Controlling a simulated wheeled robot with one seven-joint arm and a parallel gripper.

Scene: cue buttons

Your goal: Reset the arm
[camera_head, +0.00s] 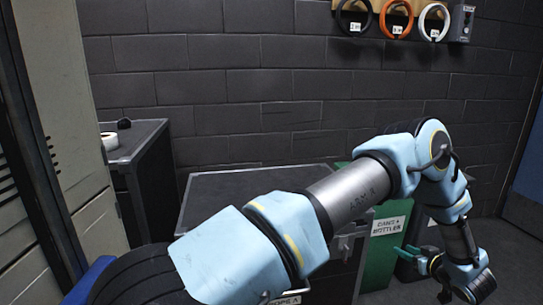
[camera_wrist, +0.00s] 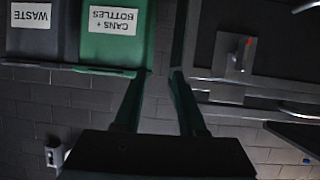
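My arm (camera_head: 345,195) reaches across the head view from lower left to the right, then bends down at the elbow. My gripper (camera_head: 402,251) hangs low at the right, beside the green bin, with its fingers pointing left. In the wrist view my gripper (camera_wrist: 162,76) shows two dark green fingers with a gap between them. Nothing is held in the gap; the wall and floor area behind shows through.
A green cans and bottles bin (camera_head: 382,255) stands behind my gripper. The wrist view, upside down, also shows a grey waste bin (camera_wrist: 30,42). A dark cabinet (camera_head: 250,182) stands against the brick wall. Cable rings (camera_head: 396,18) hang above. Lockers (camera_head: 65,100) stand left.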

